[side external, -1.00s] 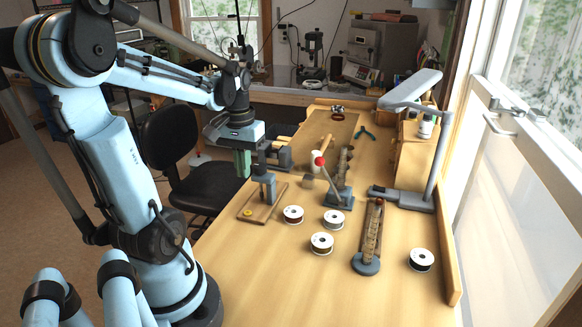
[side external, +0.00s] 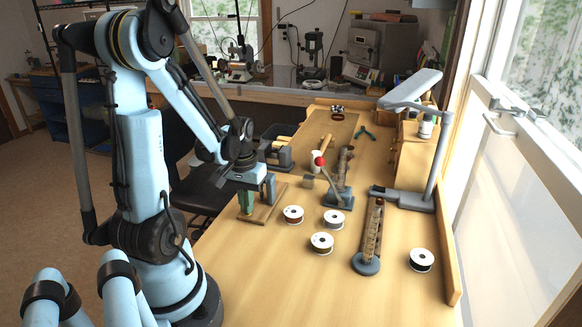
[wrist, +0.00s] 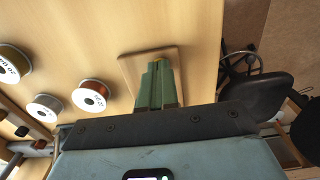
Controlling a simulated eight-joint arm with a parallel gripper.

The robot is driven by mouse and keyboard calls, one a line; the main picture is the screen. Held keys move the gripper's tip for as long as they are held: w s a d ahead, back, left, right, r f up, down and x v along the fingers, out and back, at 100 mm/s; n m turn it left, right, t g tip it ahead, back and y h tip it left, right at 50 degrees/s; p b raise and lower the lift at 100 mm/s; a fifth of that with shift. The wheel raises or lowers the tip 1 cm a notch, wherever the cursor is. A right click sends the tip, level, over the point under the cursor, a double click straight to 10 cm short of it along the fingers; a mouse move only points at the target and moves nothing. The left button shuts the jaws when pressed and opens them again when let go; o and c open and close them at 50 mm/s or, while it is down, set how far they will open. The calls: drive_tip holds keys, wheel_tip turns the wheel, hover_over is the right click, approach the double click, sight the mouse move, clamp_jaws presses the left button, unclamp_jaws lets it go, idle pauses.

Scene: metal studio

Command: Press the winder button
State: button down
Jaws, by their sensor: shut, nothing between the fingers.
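In the side view the fingers hide the yellow winder button. I cannot tell whether the tips touch the button.
Several wire spools, one nearest (side external: 293,214), lie right of the winder. A red-knobbed lever press (side external: 335,195) stands behind them. A slim post on a round base (side external: 367,263) and a lamp (side external: 430,150) stand further right. The front of the bench is clear.

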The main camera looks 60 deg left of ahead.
drive_tip(key=shift+f, duration=0.1)
idle(0.3)
drive_tip(key=shift+f, duration=0.8)
drive_tip(key=shift+r, duration=0.1)
wheel_tip(320, 180, up, 9)
idle(0.6)
drive_tip(key=shift+w, duration=0.1)
